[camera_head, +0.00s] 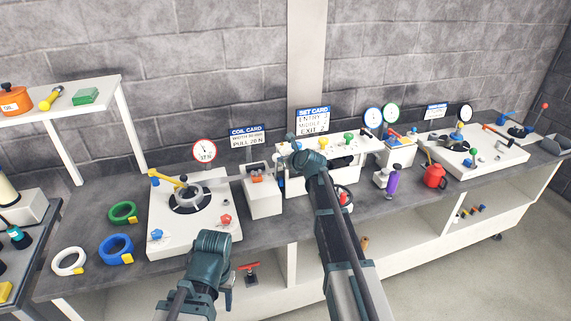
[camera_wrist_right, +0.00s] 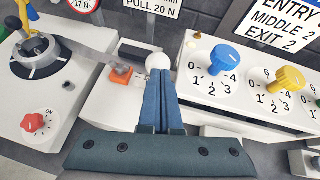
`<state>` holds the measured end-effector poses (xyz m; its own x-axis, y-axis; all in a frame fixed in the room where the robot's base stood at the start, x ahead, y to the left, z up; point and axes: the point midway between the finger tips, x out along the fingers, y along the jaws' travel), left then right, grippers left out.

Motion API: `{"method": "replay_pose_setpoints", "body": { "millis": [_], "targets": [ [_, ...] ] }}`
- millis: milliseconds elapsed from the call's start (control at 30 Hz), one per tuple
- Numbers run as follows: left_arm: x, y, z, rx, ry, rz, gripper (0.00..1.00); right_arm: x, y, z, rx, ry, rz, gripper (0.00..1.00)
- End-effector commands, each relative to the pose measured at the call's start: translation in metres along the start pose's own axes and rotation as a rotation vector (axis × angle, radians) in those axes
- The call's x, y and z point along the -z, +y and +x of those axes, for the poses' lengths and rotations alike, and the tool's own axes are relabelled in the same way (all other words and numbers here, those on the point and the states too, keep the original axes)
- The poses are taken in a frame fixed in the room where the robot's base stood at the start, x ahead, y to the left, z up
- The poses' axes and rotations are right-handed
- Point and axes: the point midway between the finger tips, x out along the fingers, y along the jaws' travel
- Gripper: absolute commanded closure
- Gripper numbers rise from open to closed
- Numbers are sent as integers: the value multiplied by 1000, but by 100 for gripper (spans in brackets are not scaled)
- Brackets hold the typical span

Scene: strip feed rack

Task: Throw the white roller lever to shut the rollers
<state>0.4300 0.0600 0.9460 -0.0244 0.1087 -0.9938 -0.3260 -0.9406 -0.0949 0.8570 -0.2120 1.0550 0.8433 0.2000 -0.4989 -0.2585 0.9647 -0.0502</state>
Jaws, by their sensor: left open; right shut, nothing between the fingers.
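A round white knob (camera_wrist_right: 158,62), which looks like the end of the roller lever, stands just past my right fingertips in the right wrist view. My right gripper (camera_wrist_right: 158,82) is shut and empty, its blue fingers pointing at the knob; I cannot tell whether they touch it. The fingers hide what lies below the knob. In the head view my right arm reaches over the front of the white roller unit (camera_head: 340,176), and the knob is hard to make out there. My left gripper (camera_head: 229,294) is low in front of the bench, partly hidden behind its own wrist.
A white box with an orange block (camera_wrist_right: 121,73) and the reel stand (camera_head: 160,225) are to the left. Blue (camera_wrist_right: 223,57) and yellow (camera_wrist_right: 286,79) numbered dials stand right of my right fingers.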

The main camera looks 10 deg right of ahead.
Motion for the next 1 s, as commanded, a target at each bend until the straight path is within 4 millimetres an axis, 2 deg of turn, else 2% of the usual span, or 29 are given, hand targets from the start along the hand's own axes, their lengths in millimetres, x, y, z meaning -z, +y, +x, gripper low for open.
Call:
{"method": "replay_pose_setpoints", "body": {
  "millis": [100,333,1000],
  "targets": [
    [0,-1,-7,0,0,0,50,-14,-4,10,0,-1,0,100],
    [-1,-1,-11,0,0,0,50,-25,-6,21,0,-2,-1,100],
    [-1,-1,-12,0,0,0,50,-30,-7,27,0,-3,0,100]
  ]
}}
